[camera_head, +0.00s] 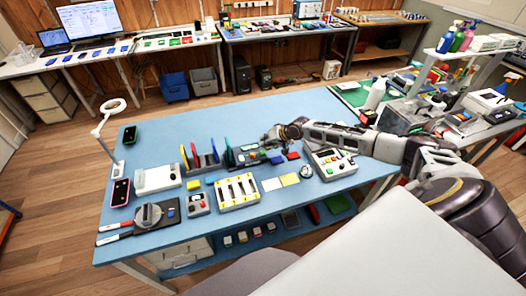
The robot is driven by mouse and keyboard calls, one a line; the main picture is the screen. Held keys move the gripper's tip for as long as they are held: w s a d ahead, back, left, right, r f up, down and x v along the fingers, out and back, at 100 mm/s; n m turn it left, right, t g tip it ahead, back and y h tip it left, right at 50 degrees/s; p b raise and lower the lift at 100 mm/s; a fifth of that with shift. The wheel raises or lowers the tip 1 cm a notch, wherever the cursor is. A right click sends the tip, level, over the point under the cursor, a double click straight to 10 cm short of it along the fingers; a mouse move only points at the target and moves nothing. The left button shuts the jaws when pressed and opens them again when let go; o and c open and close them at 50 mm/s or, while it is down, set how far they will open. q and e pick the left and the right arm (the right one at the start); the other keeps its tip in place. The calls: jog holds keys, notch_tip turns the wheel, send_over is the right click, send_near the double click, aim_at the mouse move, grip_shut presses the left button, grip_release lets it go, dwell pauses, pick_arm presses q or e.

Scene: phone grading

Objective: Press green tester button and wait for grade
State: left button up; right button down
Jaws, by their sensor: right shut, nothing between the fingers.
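A pale box-shaped device (330,163) with several coloured buttons and a small screen lies on the right part of the blue table (225,125). It looks like the tester; which button is the green one is too small to be sure. My right arm reaches in from the right, above and behind this device. My right gripper (268,137) is shut and empty, to the left of the device, over the middle of the table near small dark parts. My left gripper is not in view. A phone with a green edge (129,134) and a phone with a pink edge (121,192) lie at the left.
A smaller grey device (198,202) and a yellow-slotted tray (238,191) lie near the front edge. A rack with coloured upright pieces (201,157) stands mid-table.

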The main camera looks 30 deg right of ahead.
jog(key=shift+r+p, duration=1.25)
jog(key=shift+r, duration=0.3)
jog(key=shift+f, duration=0.15)
